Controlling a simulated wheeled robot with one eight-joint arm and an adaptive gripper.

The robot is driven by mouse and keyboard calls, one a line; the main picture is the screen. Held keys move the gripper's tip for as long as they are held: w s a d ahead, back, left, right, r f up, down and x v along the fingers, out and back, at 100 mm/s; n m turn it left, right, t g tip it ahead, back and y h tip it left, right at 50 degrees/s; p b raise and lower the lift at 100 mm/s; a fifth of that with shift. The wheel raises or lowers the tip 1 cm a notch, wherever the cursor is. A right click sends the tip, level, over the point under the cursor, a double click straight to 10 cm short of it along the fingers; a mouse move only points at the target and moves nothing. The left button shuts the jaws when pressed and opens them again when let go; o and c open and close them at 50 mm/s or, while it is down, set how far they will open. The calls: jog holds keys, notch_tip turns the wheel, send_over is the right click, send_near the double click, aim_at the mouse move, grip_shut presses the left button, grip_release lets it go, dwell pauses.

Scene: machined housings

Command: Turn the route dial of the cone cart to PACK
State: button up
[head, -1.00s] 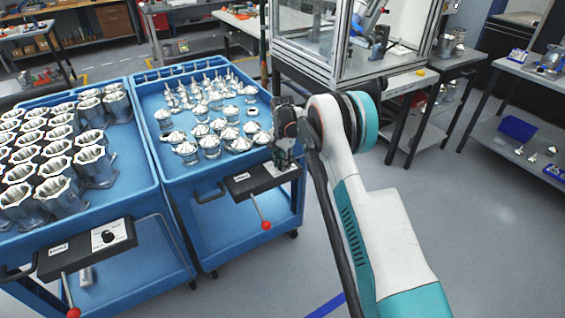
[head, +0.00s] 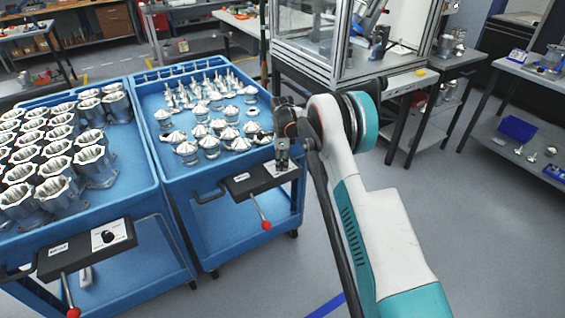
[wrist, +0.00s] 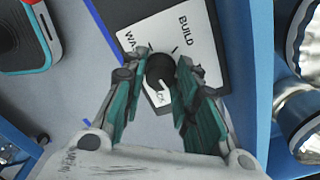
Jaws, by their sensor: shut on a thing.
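The cone cart (head: 215,158) is the blue cart with silver cone-shaped parts on top, left of my arm in the head view. Its dark control panel (head: 243,186) sits at the front edge. In the wrist view the white dial plate (wrist: 195,42) shows BUILD and a partly covered label starting "WA". The black route dial (wrist: 160,67) is between my fingertips. My gripper (wrist: 163,64) is shut on it; in the head view my gripper (head: 282,160) hides the dial.
A second blue cart (head: 140,190) with silver housings stands close at left, with its own dial panel (head: 90,248). A red-tipped lever (head: 265,226) hangs below the cone cart's panel. A glazed machine enclosure (head: 340,75) stands behind my arm. Floor at right is clear.

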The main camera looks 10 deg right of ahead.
aim_at(282, 163)
jog(key=shift+m, duration=0.8)
jog(key=o, duration=1.1)
notch_tip(282, 163, up, 12)
jog(key=shift+f, duration=0.1)
